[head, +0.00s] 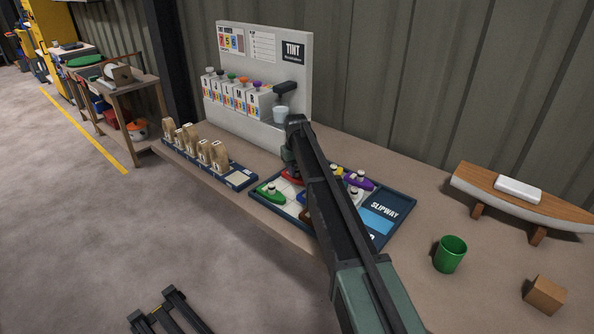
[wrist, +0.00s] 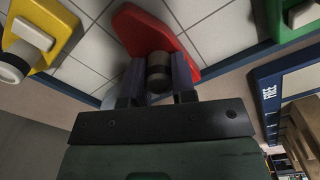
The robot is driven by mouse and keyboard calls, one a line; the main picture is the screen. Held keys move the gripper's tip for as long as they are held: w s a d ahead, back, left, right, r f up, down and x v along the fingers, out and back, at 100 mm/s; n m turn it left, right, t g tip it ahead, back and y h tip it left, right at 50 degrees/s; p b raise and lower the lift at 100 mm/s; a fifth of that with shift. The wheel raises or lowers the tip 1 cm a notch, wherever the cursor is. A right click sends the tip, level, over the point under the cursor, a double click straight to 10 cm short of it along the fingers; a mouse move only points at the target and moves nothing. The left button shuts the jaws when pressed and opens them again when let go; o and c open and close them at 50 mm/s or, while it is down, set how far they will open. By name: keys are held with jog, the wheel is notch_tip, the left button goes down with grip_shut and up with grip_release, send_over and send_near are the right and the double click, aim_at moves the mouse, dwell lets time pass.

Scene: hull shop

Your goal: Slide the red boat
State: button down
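The red boat (wrist: 150,30) lies on the white tiled grid of the slipway tray (head: 262,208), near the tray's blue rim in the wrist view. It has a dark round post. In the head view only a bit of the red boat (head: 292,178) shows beneath my gripper. My gripper (wrist: 158,75) has its fingers on both sides of the post and seems to touch it, so it looks shut on the red boat. My arm hides the middle of the tray in the head view.
A yellow boat (wrist: 42,32) and a green boat (wrist: 292,14) flank the red one. The tint stand (head: 260,65), a rack of wooden pieces (head: 200,150) and a green cup (head: 450,254) stand around.

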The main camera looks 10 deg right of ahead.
jog(key=shift+w+a, duration=0.1)
jog(key=shift+w, duration=0.1)
jog(key=c, duration=0.9)
grip_release()
jog(key=shift+a, duration=0.15)
jog(key=shift+s, duration=0.1)
jog(key=shift+r+p, duration=0.3)
notch_tip(320, 180, up, 10)
jog(key=p, duration=1)
jog(key=shift+r, duration=0.1)
